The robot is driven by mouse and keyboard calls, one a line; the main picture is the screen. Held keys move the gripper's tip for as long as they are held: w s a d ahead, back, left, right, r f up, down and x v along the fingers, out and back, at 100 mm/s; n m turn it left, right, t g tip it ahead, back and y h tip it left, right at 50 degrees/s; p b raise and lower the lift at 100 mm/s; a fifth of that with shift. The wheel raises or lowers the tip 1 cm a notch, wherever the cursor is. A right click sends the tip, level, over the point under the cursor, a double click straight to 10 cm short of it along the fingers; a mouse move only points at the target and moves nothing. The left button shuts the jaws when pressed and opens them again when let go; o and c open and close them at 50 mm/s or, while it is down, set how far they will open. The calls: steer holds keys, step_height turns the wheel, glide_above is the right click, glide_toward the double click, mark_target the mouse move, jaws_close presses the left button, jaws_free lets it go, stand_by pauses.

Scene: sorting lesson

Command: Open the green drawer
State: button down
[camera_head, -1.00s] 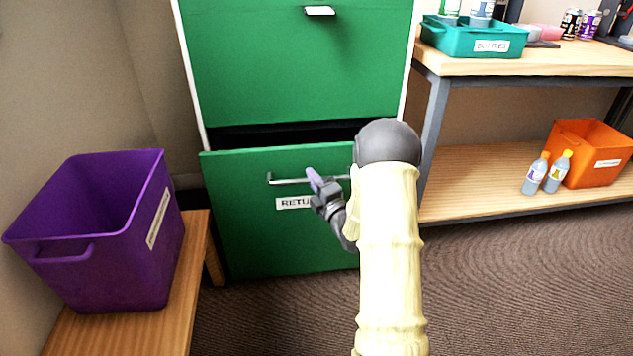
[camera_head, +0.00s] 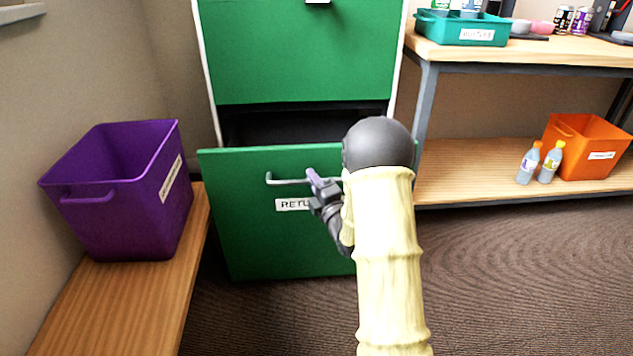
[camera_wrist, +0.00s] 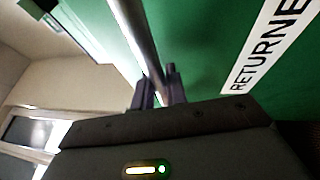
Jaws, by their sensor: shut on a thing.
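The green drawer (camera_head: 262,240) is the lower drawer of a green cabinet with white side edges. It stands part way out, with a dark gap behind its front. It has a metal bar handle (camera_head: 285,181) and a white label (camera_head: 290,204). My gripper (camera_head: 318,180) is shut on the handle, near the middle of the bar. In the wrist view the bar (camera_wrist: 137,35) runs down between the two fingers (camera_wrist: 158,92). My arm hides the right part of the drawer front and label.
A purple bin (camera_head: 115,215) stands on a wooden bench (camera_head: 120,310) at left. A wooden shelf unit (camera_head: 470,185) at right holds a teal tray (camera_head: 462,32), an orange bin (camera_head: 585,150) and two bottles (camera_head: 538,163). The upper green drawer (camera_head: 300,55) is closed. Carpet in front is clear.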

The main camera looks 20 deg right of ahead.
steer(key=shift+s+d, duration=0.1)
steer(key=shift+d, duration=0.1)
steer(key=c, duration=1.4)
jaws_free()
steer(key=shift+a, duration=0.1)
steer(key=shift+s, duration=0.2)
steer(key=p+v, duration=0.8)
steer(key=v, duration=0.9)
steer(key=shift+p, duration=0.4)
steer(key=shift+f, duration=0.1)
